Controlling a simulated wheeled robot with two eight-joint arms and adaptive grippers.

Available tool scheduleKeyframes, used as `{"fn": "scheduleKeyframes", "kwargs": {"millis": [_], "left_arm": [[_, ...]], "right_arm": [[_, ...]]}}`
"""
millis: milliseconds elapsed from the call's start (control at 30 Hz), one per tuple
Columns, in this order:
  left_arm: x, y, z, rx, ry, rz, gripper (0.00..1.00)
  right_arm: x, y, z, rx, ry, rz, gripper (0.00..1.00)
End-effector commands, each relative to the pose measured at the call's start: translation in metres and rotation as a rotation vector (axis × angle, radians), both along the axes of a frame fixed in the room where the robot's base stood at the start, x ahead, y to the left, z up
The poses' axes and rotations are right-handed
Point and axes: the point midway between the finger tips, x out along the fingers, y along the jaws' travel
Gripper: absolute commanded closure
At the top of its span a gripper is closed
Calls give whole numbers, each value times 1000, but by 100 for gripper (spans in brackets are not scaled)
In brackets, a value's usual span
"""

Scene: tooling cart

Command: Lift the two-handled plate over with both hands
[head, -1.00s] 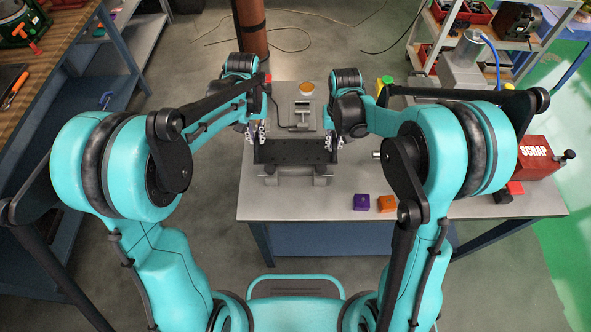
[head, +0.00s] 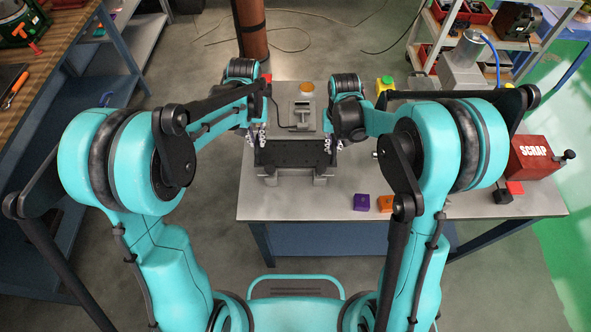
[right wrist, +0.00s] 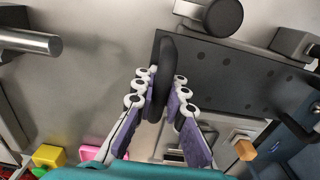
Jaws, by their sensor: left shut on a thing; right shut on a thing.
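The dark two-handled plate (head: 292,154) sits level between my two grippers over the cart top in the head view. My left gripper (head: 256,141) is shut on its left handle. My right gripper (head: 333,146) is shut on its right handle. In the right wrist view the plate (right wrist: 225,75) shows small holes, and the fingers of my right gripper (right wrist: 162,88) stand on both sides of the thick black handle (right wrist: 165,65). A grey support (head: 320,180) shows below the plate's near edge. I cannot tell whether the plate touches it.
A purple block (head: 361,202) and an orange block (head: 386,203) lie at the cart's front. The cart top (head: 290,205) before the plate is clear.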

Motion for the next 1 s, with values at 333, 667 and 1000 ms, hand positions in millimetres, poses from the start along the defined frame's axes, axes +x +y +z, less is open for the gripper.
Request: {"fn": "scheduleKeyframes", "kwargs": {"millis": [333, 667, 1000], "left_arm": [[0, 0, -4, -1, 0, 0, 100], [0, 0, -6, -1, 0, -1, 100], [0, 0, -6, -1, 1, -1, 79]], "right_arm": [[0, 0, -4, 1, 0, 0, 100], [0, 0, -6, 1, 0, 0, 100], [0, 0, -7, 1, 1, 0, 100]]}}
